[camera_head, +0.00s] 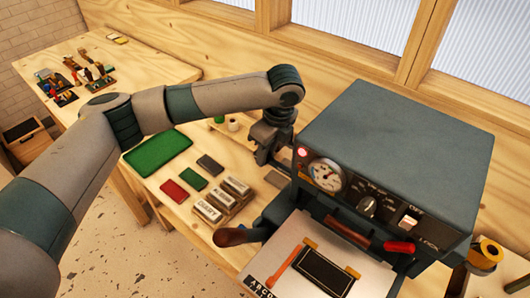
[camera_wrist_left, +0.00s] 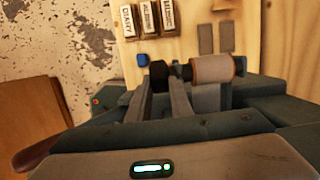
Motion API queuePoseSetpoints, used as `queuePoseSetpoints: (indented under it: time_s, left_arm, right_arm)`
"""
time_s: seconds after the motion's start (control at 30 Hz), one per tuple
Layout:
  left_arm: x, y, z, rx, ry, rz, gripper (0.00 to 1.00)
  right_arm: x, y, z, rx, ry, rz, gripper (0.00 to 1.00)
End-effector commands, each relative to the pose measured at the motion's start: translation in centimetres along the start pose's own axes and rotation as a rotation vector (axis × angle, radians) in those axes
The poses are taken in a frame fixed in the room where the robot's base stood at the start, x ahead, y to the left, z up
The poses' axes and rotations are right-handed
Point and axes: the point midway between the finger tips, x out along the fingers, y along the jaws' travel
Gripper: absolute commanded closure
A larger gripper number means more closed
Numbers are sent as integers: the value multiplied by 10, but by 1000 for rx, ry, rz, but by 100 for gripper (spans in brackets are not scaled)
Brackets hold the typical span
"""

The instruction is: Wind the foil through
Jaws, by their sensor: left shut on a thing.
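The grey press (camera_head: 390,160) stands at the right, with a round gauge (camera_head: 325,174), knobs and a red-tipped lever (camera_head: 398,247) on its front. My left gripper (camera_head: 268,150) is low beside the press's left side. A gold roll (camera_head: 488,250) sits at the press's right. My right gripper is not in view.
A pale plate (camera_head: 290,245) with a dark panel lies in front of the press. Labelled boxes (camera_head: 222,198), coloured blocks and a green mat (camera_head: 157,152) lie on the bench left of it. Tools (camera_head: 75,75) lie on the far table.

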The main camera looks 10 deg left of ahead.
Motion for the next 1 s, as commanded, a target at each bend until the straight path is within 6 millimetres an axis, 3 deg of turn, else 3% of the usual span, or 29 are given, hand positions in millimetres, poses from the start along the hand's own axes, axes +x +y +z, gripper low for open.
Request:
queuePoseSetpoints:
  time_s: [0.47, 0.5, 0.53, 1.0]
  left_arm:
    - [-1, -1, 0, 0, -23, -2, 100]
    - [-1, 0, 0, 0, -23, -2, 72]
    - [-1, 0, 0, 0, -22, -2, 65]
    - [-4, 0, -1, 0, -21, -1, 62]
  right_arm:
    - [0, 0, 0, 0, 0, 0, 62]
    - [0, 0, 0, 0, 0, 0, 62]
    - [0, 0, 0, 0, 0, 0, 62]
    - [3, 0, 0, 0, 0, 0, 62]
